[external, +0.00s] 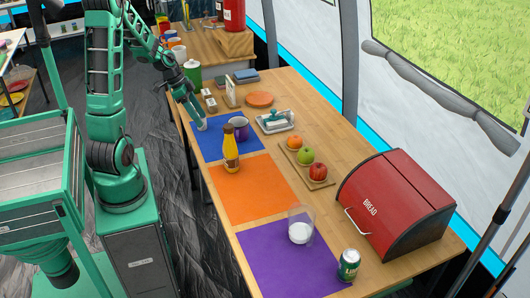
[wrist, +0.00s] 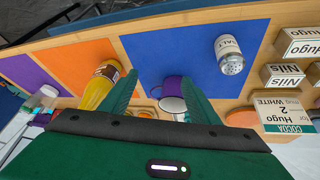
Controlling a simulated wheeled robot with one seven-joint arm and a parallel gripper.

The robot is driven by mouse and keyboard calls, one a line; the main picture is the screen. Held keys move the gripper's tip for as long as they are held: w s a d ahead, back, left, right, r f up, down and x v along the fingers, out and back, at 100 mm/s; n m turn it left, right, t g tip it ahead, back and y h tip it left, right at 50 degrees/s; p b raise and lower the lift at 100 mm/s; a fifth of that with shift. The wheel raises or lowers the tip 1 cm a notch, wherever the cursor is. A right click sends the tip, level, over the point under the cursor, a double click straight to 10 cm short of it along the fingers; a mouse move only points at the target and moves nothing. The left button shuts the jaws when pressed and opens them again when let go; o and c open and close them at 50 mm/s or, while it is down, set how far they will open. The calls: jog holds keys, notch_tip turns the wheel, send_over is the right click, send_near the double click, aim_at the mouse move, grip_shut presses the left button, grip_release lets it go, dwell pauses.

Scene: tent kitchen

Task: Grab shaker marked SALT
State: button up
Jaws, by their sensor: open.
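The shaker marked SALT (wrist: 230,55) has a white label and a grey metal top with holes. It sits on the blue mat (wrist: 160,50), right of my fingers in the wrist view. In the external view a small pale shape, likely this shaker (external: 202,126), is at the blue mat's left edge just below my gripper (external: 196,112). My gripper (wrist: 160,98) also shows in the wrist view with its two green fingers apart and nothing held between them. The shaker is outside the gap between the fingers.
A purple mug (external: 240,128) and a yellow bottle (external: 230,148) stand near the shaker. Small lettered boxes (wrist: 282,75) lie right of it in the wrist view. A butter dish (external: 275,121) and red bread box (external: 395,205) stand farther along. The orange mat (external: 250,190) is mostly clear.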

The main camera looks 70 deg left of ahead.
jog(key=s+a+f+t, duration=0.1)
jog(key=a+f, duration=0.1)
jog(key=a, duration=0.1)
jog(key=s+a+f+n+t, duration=0.1)
jog(key=a+f+t, duration=0.1)
jog(key=a+f, duration=0.1)
jog(key=s+a+f+n+t+y, duration=0.1)
jog(key=s+a+f+t, duration=0.1)
jog(key=a+f, duration=0.1)
jog(key=shift+a+f, duration=0.15)
jog(key=shift+a, duration=0.55)
jog(key=shift+w+d+n+t, duration=0.1)
jog(key=shift+w+n+t, duration=0.2)
jog(key=shift+t, duration=0.8)
jog(key=shift+r+t, duration=0.25)
jog(key=shift+t, duration=0.25)
jog(key=shift+a+r+n+t+y, duration=0.55)
jog(key=shift+r+t+y, duration=0.15)
jog(key=shift+t, duration=0.2)
jog(key=shift+w, duration=0.35)
jog(key=x, duration=1)
jog(key=shift+f, duration=0.1)
jog(key=shift+c, duration=0.7)
